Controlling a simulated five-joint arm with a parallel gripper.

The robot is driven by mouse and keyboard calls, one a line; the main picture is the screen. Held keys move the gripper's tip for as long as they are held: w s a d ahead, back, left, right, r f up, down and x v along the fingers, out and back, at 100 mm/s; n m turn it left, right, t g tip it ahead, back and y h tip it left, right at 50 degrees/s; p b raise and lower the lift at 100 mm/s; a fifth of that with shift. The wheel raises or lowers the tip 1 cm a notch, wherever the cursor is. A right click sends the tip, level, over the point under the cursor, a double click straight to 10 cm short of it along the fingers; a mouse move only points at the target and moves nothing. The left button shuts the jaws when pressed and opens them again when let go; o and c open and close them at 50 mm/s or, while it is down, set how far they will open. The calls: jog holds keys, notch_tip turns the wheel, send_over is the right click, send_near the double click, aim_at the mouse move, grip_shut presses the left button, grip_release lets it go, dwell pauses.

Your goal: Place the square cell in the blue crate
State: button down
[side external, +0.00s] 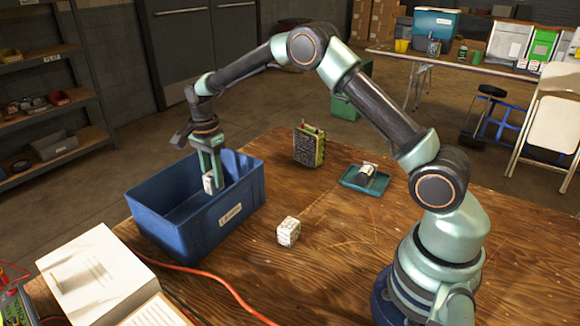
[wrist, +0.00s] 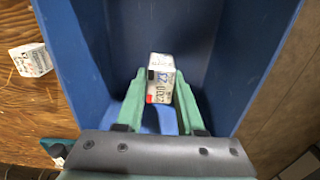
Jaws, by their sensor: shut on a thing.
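My gripper (wrist: 160,100) is shut on a small white printed block, the square cell (wrist: 160,78), which shows between the two green fingertips in the wrist view. In the side view the cell (side external: 209,183) hangs at my gripper (side external: 210,172), within the opening of the blue crate (side external: 230,214). The crate's walls (wrist: 85,60) surround the cell in the wrist view. Whether the cell touches the crate floor cannot be told.
Another white printed block (side external: 289,231) stands on the wooden table right of the crate. A teal tray (side external: 375,184) with a small white and dark item and a yellow-green block (side external: 309,147) stand farther back.

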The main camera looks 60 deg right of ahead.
aim_at(215, 192)
jog(key=shift+f, duration=2.6)
jog(key=c, duration=0.5)
grip_release()
jog(key=shift+f, duration=0.15)
